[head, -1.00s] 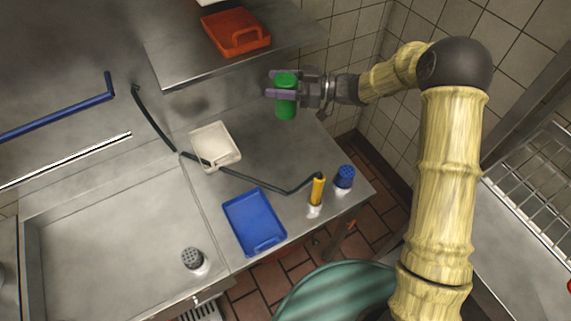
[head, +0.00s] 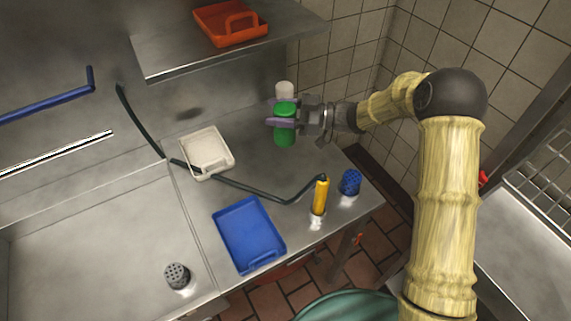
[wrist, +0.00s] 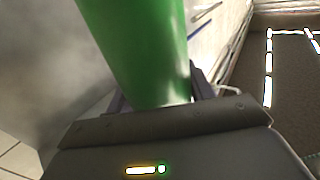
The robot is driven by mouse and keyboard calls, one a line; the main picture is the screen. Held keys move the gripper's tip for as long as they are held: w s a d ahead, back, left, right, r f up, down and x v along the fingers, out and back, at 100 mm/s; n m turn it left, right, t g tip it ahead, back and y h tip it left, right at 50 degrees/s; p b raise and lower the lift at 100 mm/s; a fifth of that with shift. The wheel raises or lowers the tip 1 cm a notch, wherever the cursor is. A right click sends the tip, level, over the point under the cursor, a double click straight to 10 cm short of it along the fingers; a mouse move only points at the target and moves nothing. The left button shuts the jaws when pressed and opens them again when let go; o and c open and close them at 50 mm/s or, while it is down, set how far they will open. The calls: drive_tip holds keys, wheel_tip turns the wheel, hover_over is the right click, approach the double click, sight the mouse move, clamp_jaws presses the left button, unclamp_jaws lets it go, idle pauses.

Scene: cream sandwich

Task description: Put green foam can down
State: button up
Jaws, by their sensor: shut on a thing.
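The green foam can (head: 285,135) is a green cylinder with a whitish top, held upright at the back right of the steel counter in the head view. My gripper (head: 283,115) is shut around the can's middle, coming from the right. In the wrist view the green can (wrist: 140,45) fills the upper middle, between the fingers, which are mostly hidden behind it. I cannot tell whether the can's base touches the counter (head: 265,172) or is just above it.
A white tray (head: 190,143), a blue tray (head: 228,232), a yellow-handled sprayer (head: 320,195) and a blue shaker (head: 350,182) stand on the counter. A shelf (head: 170,60) with an orange-red tray (head: 203,22) overhangs the back. A sink (head: 90,250) lies left.

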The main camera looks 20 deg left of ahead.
sight(280, 139)
wheel_tip(280, 139, down, 6)
drive_tip(key=shift+f+p, duration=0.1)
drive_tip(key=shift+p, duration=0.3)
drive_tip(key=shift+f, duration=1.85)
drive_tip(key=shift+f, duration=0.15)
drive_tip(key=o, duration=1.2)
drive_tip(key=shift+o, duration=0.2)
drive_tip(key=shift+d, duration=0.15)
